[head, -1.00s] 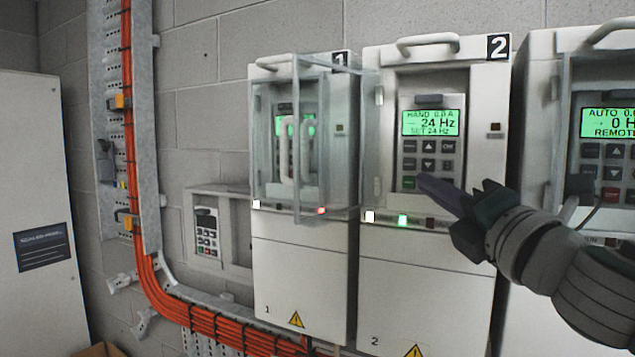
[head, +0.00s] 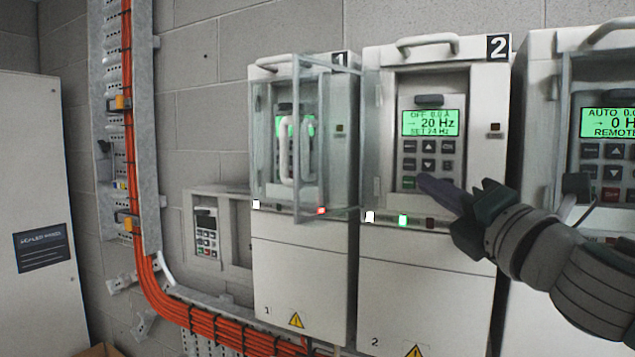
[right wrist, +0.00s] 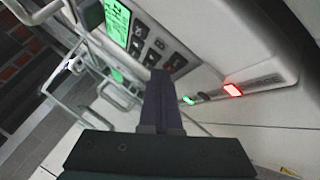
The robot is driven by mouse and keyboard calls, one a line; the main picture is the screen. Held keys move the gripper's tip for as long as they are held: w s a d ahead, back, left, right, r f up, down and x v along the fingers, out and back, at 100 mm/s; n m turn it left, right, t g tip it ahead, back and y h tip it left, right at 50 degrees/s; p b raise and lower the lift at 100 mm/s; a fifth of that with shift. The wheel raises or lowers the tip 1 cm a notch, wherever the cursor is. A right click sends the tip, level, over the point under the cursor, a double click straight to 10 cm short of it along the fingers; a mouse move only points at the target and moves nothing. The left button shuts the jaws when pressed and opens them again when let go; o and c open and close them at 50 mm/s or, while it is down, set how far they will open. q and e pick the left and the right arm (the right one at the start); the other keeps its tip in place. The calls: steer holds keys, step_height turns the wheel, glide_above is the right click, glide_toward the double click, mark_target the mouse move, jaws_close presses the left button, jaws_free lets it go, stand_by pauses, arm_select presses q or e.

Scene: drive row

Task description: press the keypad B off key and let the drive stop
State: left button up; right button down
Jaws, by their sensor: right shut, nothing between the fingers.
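The drive 2 keypad (head: 447,121) sits in its recess, its cover swung open to the left. Its green display (head: 431,123) reads OFF, 20 Hz, SET 24 Hz. My right gripper (head: 423,182) is shut and empty, its purple fingertips at the keypad's bottom key row, just right of the green key (head: 408,182). The tips hide the key behind them, so I cannot see whether they touch it. In the right wrist view the shut fingers (right wrist: 162,78) reach the lower edge of the keypad (right wrist: 148,45). My left gripper is out of view.
Drive 3 (head: 606,64) stands right, reading AUTO and REMOTE. A green lamp (head: 402,220) is lit below the drive 2 keypad. Orange cables (head: 150,285) run down the left wall.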

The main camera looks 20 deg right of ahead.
steer(key=shift+s+a, duration=0.55)
steer(key=shift+a, duration=0.05)
steer(key=shift+s+a+p, duration=0.55)
steer(key=shift+s+a, duration=1.1)
steer(key=shift+a, duration=0.3)
stand_by(0.4)
